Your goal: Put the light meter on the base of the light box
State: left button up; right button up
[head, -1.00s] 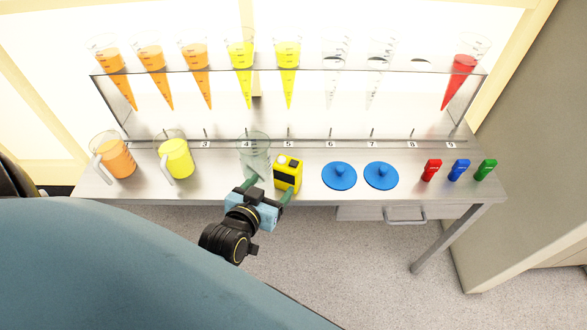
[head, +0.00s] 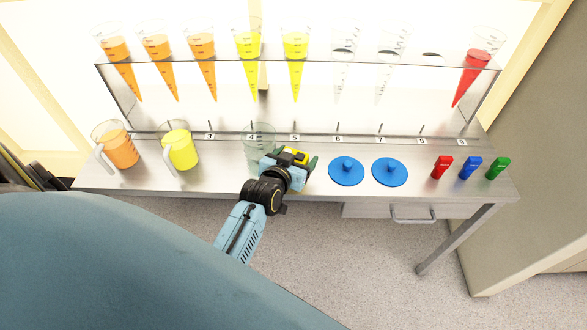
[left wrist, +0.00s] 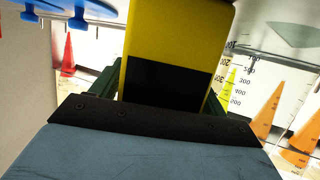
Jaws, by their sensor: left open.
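The light meter (head: 299,154) is yellow with a black face and stands on the steel bench (head: 225,180), mostly hidden behind my left gripper. My left gripper (head: 291,162) is open, with its green fingers to either side of the meter. In the left wrist view, the meter (left wrist: 178,30) fills the space between the fingers; I cannot tell whether they touch it. The bright backlit panel (head: 200,90) behind the bench appears to be the light box. A numbered ledge (head: 358,138) runs along its foot. My right gripper is not in view.
A clear empty jug (head: 257,136) stands just left of the meter. Two blue lids (head: 346,171) lie to the right, then red, blue and green clips (head: 469,168). Orange and yellow jugs (head: 180,150) stand left. A clear rack (head: 325,64) of cones hangs above.

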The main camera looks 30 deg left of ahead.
pick_arm(q)
jog(key=c, duration=0.9)
jog(key=shift+r, duration=0.1)
jog(key=shift+c, duration=0.2)
jog(key=shift+r, duration=0.1)
